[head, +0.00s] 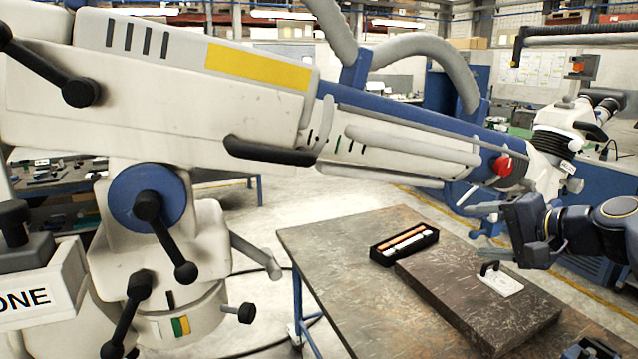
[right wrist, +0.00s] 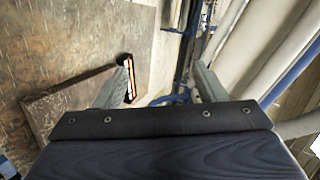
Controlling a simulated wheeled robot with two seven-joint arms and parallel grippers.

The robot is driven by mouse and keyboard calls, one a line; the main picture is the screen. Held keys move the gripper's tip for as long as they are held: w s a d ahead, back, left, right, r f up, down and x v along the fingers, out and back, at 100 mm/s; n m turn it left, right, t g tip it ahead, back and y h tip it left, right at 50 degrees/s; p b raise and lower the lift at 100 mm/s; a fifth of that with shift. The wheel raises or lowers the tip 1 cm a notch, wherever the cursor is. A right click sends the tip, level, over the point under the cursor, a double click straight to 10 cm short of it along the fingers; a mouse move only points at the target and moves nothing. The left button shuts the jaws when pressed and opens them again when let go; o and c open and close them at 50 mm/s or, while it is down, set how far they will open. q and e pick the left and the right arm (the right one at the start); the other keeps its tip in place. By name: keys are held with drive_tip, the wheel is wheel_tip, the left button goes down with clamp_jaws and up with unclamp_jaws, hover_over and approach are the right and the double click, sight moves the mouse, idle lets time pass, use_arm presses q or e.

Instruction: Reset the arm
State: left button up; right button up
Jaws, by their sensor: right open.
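The large white and blue microscope arm (head: 400,140) stretches across the head view from the heavy left joint to the upper right. The white microscope head (head: 560,145) with its eyepieces sits at the far end, beside a red knob (head: 503,165). My right gripper (head: 474,222) is open and empty, just below the arm's far end and above the table. In the right wrist view, its two fingers (right wrist: 162,78) are spread apart, with long pale tubes of the arm (right wrist: 265,55) to their right. My left gripper is not in view.
A dark worn table (head: 330,245) stands below the arm, with a raised slab (head: 470,300). A black tray (head: 404,244) with orange and white items and a white plate with a black handle (head: 500,280) lie there. Black levers (head: 165,235) stick out from the arm's base.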

drive_tip(key=s+a+f+n+g+h, duration=0.1)
drive_tip(key=s+a+f+n, duration=0.2)
drive_tip(key=s+f, duration=0.4)
drive_tip(key=s+a+f+n+g+h, duration=0.1)
drive_tip(key=s+a+f+n+g, duration=0.1)
drive_tip(key=s+f, duration=0.6)
drive_tip(key=s+a+f+n+g, duration=0.2)
drive_tip(key=s+f, duration=0.5)
drive_tip(key=s, duration=0.7)
drive_tip(key=shift+a+f+n+h, duration=0.4)
drive_tip(key=shift+a+n, duration=0.4)
drive_tip(key=shift+a, duration=0.4)
